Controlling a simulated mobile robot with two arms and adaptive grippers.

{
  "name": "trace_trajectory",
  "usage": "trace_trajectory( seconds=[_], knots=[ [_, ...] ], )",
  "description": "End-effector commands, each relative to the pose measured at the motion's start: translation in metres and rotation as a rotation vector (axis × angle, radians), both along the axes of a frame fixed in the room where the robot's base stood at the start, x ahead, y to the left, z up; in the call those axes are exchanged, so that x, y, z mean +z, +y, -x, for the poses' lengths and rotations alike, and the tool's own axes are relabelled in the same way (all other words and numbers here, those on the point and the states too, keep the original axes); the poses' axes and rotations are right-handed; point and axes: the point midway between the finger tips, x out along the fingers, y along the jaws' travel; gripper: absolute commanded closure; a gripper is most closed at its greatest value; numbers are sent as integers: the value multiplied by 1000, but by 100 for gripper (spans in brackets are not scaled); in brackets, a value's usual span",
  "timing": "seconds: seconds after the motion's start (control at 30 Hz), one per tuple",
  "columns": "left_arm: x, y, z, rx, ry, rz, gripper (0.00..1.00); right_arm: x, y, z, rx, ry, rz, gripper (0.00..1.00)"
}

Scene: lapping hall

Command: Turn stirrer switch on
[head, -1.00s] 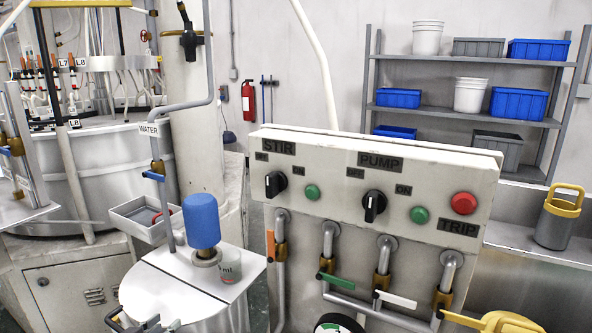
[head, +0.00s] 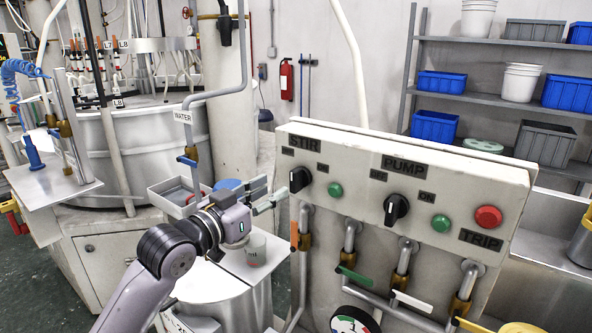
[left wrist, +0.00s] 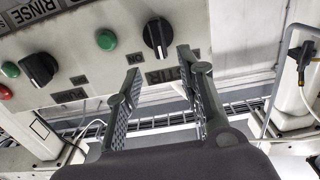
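The stirrer switch is a black rotary knob (head: 299,179) under the STIR label (head: 305,142) at the left end of the pale control panel (head: 345,165). A green button (head: 335,190) sits to its right. My left gripper (head: 277,187) is just left of the knob, open and empty, with a gap between. In the left wrist view the panel appears upside down. There the knob (left wrist: 157,37) lies ahead of my left gripper's spread fingers (left wrist: 160,65). I cannot tell the knob's exact setting. My right gripper is in neither view.
The PUMP knob (head: 396,208), another green button (head: 441,223) and the red TRIP button (head: 488,217) lie further right. Valve pipes with coloured levers (head: 412,303) hang below. A beaker (head: 256,249) stands under my left wrist. A grey tray (head: 172,197) is behind.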

Motion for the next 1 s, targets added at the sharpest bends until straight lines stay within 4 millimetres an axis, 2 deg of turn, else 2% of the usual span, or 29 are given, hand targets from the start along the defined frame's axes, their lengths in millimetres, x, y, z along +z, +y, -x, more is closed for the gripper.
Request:
trace_trajectory(
  seconds=[0.03, 0.3, 0.5, 0.7, 1.0],
  knots=[
    [3, -8, -9, -1, 3, 0, 65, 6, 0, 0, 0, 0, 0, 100],
    [2, -37, -50, 0, 1, -1, 65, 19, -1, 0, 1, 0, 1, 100],
    [1, -51, -69, 0, -1, -1, 65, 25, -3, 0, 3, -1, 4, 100],
    [-1, -56, -77, 0, 1, -1, 65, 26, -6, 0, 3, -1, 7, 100],
    [-1, -56, -77, 0, 0, -1, 67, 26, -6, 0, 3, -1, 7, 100]
  ],
)
